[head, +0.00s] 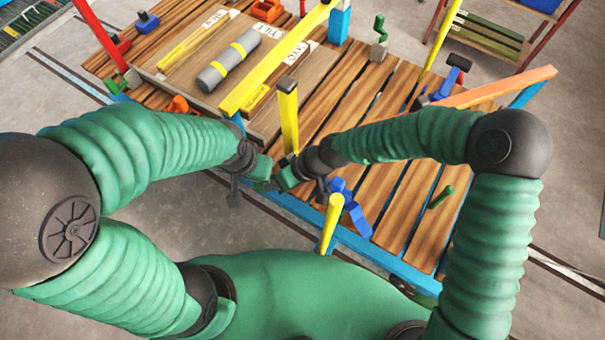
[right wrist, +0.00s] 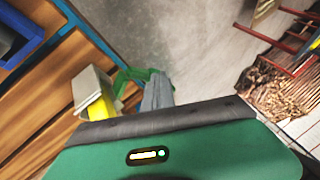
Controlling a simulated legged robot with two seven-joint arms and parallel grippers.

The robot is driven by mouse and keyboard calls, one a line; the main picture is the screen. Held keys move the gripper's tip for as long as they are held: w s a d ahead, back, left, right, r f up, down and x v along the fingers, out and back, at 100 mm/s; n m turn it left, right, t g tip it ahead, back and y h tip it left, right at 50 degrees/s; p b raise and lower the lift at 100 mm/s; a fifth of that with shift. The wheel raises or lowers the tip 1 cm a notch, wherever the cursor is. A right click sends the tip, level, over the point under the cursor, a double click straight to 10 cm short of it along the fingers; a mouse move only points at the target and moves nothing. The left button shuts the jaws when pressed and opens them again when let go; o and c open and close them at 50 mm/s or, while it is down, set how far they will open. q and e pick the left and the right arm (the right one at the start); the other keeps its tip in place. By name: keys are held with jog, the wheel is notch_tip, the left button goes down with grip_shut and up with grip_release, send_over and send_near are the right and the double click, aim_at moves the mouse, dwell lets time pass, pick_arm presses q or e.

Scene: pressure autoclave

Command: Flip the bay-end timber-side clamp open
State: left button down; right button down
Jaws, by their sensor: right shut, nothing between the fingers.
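Several coloured clamps sit along the slatted timber cart (head: 405,205); I cannot tell for certain which is the bay-end timber-side one. A blue clamp (head: 351,208) lies at the near edge, just right of my right gripper (head: 283,180). A blue-and-red clamp (head: 450,78) stands at the right end, beside an orange bar (head: 500,87). My right gripper is shut and empty, at the cart's near edge and apart from the blue clamp. My left gripper (head: 250,175) is close beside it, its fingers small and overlapped. A blue part (right wrist: 15,38) shows in the right wrist view.
Yellow posts (head: 288,115) and (head: 332,220) rise near my grippers. A long yellow bar (head: 275,62) crosses the cart beside a grey cylinder (head: 228,62). An orange clamp (head: 180,106) is at the left. Open floor (head: 560,190) lies right of the cart.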

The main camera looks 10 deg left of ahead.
jog(key=shift+a, duration=0.6)
jog(key=shift+a, duration=0.1)
jog(key=shift+w+r, duration=0.1)
jog(key=p+v, duration=0.2)
jog(key=v, duration=1.4)
jog(key=shift+d+p, duration=0.35)
jog(key=shift+p, duration=0.05)
jog(key=shift+r, duration=0.15)
